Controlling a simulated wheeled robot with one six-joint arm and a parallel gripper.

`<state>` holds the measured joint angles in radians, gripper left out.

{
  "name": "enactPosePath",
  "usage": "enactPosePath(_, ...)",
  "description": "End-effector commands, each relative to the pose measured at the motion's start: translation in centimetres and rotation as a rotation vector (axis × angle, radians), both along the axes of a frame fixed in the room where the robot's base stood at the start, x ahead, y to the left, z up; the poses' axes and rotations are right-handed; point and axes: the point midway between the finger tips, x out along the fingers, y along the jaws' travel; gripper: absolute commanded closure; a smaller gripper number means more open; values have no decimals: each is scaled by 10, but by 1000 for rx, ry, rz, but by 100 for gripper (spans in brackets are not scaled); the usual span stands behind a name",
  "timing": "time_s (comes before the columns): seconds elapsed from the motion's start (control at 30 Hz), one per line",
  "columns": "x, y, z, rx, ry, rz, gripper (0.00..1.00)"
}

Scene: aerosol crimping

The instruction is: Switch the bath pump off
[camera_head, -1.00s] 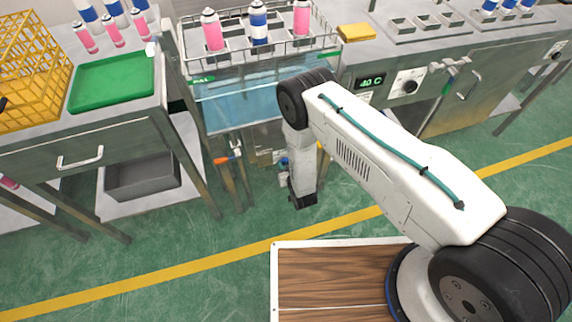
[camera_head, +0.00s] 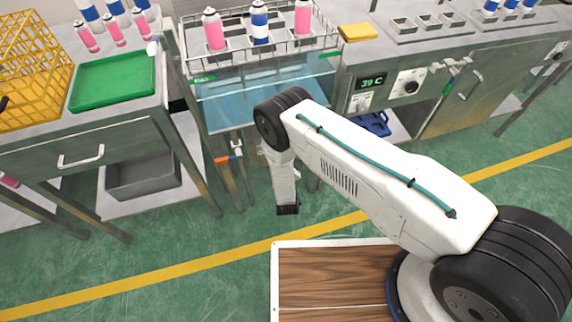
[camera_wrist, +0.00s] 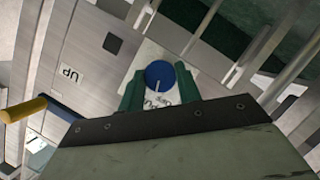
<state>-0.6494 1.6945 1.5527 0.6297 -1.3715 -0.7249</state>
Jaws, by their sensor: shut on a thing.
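In the head view my arm hangs down in front of the water bath (camera_head: 245,105), and the knob is hidden there. The bath holds a wire rack (camera_head: 228,52) with pink and blue-white cans.
An orange-handled valve (camera_head: 222,159) and pipes stand left of my wrist. A temperature display (camera_head: 371,82) reads 39 C beside a black dial (camera_head: 411,87). A yellow handle (camera_wrist: 22,109) shows in the wrist view.

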Motion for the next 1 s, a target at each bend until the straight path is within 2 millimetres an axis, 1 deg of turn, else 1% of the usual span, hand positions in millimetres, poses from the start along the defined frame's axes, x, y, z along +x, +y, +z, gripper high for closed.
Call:
enactPosePath(0.2,-1,1,-1,-127,-37,2,89)
enactPosePath(0.4,-1,2,-1,-197,-57,3,89)
enactPosePath(0.6,-1,2,-1,-226,-65,3,89)
enactPosePath(0.97,-1,2,-1,-229,-66,3,89)
enactPosePath(1.0,-1,2,-1,-229,-66,3,64)
